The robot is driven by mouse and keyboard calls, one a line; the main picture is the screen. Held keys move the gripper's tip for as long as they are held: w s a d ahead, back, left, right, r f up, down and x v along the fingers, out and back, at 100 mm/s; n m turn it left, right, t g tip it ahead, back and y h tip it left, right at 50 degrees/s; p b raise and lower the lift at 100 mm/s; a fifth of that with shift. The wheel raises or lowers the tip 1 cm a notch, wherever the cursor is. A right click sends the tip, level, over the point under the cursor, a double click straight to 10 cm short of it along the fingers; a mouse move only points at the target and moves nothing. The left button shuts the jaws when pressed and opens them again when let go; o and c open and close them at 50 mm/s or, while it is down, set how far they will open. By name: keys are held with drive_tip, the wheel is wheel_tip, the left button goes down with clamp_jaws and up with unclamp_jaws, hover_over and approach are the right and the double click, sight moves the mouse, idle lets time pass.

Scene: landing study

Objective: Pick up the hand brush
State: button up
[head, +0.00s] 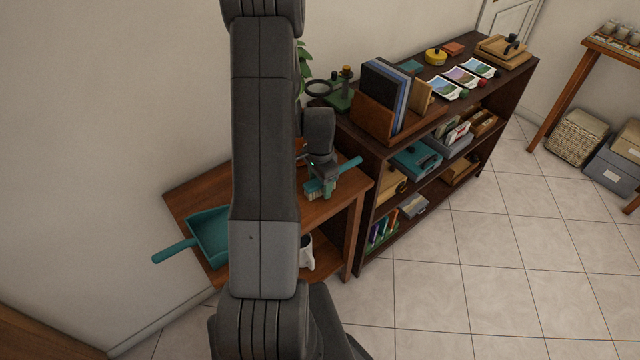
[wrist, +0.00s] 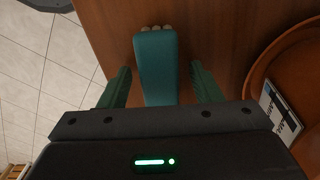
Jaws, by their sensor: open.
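The hand brush has a teal handle (head: 348,167) and pale bristles at its left end in the head view. It lies on the small wooden table beside the shelf. In the wrist view its teal body (wrist: 157,60) lies between my two fingers, with the bristle tips just showing at its far end. My gripper (head: 322,182) is over the brush from above. In the wrist view my gripper (wrist: 160,72) is open, with a finger on each side of the brush and a visible gap on both sides. My gripper hides the brush's middle in the head view.
A teal dustpan (head: 208,235) lies on the small table (head: 182,198), its handle past the left edge. A dark shelf unit (head: 360,240) with folders and boxes stands close on the right. A round orange-brown rim (wrist: 258,80) is right of my gripper.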

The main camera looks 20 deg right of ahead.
drive_tip(key=c, duration=0.9)
drive_tip(key=shift+r, duration=0.1)
wheel_tip(320, 180, up, 10)
drive_tip(key=shift+f, duration=0.1)
drive_tip(key=shift+o, duration=0.4)
drive_tip(key=shift+c, duration=0.5)
drive_tip(key=shift+s, duration=0.1)
